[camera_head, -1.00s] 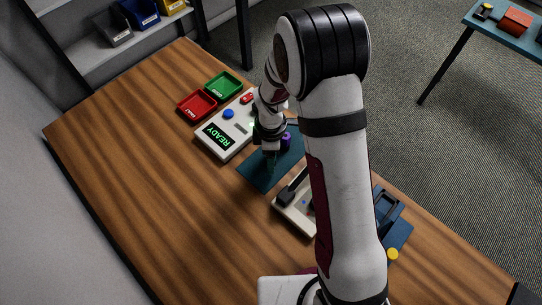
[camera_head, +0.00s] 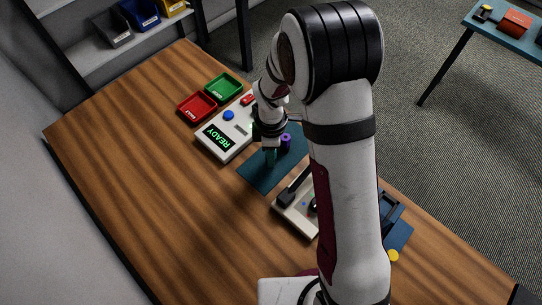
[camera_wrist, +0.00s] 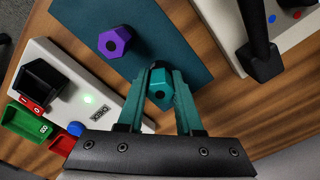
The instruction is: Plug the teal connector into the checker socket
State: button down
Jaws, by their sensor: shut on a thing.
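My gripper (camera_wrist: 161,88) is shut on the teal connector (camera_wrist: 160,85), a hexagonal piece with a dark hole that shows between the two teal fingers. In the head view my gripper (camera_head: 270,156) is over the dark teal mat (camera_head: 264,178), beside the checker. The checker (camera_head: 212,151) is a white box with a green READY display. In the wrist view the checker (camera_wrist: 62,62) is at the left, with a black socket housing (camera_wrist: 40,84) and a lit green light (camera_wrist: 88,98). The inside of the socket is not clear.
A purple hexagonal connector (camera_wrist: 115,42) stands on the mat near my gripper. A blue button (camera_head: 228,115) is on the checker. A red tray (camera_head: 197,107) and a green tray (camera_head: 223,87) lie behind it. A pale device (camera_head: 290,212) with a black handle is nearer my base.

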notch_tip(320, 180, up, 13)
dwell(0.5)
jog(key=shift+w+a+f, duration=0.3)
jog(key=shift+w+f, duration=0.8)
jog(key=shift+w, duration=1.6)
jog(key=shift+w+a+f, duration=0.3)
jog(key=shift+w+f, duration=0.75)
jog(key=shift+w, duration=1.6)
jog(key=shift+w+a+f, duration=0.3)
jog(key=shift+w+f, duration=0.8)
jog(key=shift+w, duration=1.6)
jog(key=shift+f, duration=0.15)
jog(key=shift+f, duration=0.6)
jog(key=shift+f, duration=0.1)
